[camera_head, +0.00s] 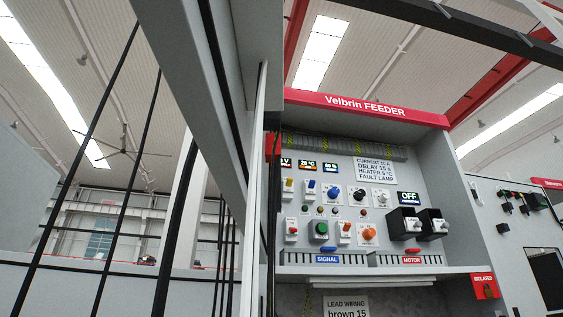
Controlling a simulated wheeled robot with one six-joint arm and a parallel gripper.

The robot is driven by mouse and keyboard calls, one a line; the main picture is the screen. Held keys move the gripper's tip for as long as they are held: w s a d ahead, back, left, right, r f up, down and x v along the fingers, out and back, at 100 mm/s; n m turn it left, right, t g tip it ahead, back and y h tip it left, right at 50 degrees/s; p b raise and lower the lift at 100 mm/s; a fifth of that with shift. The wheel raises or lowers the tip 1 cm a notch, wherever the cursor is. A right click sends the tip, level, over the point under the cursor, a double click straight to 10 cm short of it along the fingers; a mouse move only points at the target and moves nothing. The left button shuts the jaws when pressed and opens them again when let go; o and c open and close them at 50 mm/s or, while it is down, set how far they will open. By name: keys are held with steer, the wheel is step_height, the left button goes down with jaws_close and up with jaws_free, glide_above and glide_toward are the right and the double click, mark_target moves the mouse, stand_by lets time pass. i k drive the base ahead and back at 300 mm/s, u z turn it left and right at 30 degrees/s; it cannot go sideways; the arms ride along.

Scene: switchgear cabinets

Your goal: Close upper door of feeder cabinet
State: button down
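The feeder cabinet, with a red header reading "Velbrin FEEDER" (365,104), stands right of centre. Its upper compartment (437,185) is open, with switches, lamps, small displays and two black blocks showing inside. A long grey panel (185,65) runs steeply from the top left down to the cabinet's left side. It looks like the upper door, standing open and seen nearly edge-on. Its handle cannot be made out. My gripper is not in view, so its contact with the door cannot be seen.
A shelf edge (455,271) lies below the compartment, with a red "ISOLATED" tag (484,286) at its right. Another cabinet (510,215) stands at the right. Thin black bars (75,155) cross the left side. A dark beam (470,32) crosses the top right.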

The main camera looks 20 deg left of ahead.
mark_target(221, 62)
steer(key=z, duration=0.4)
steer(key=k, duration=1.5)
steer(key=u, duration=0.8)
steer(key=k, duration=0.4)
steer(key=u, duration=0.25)
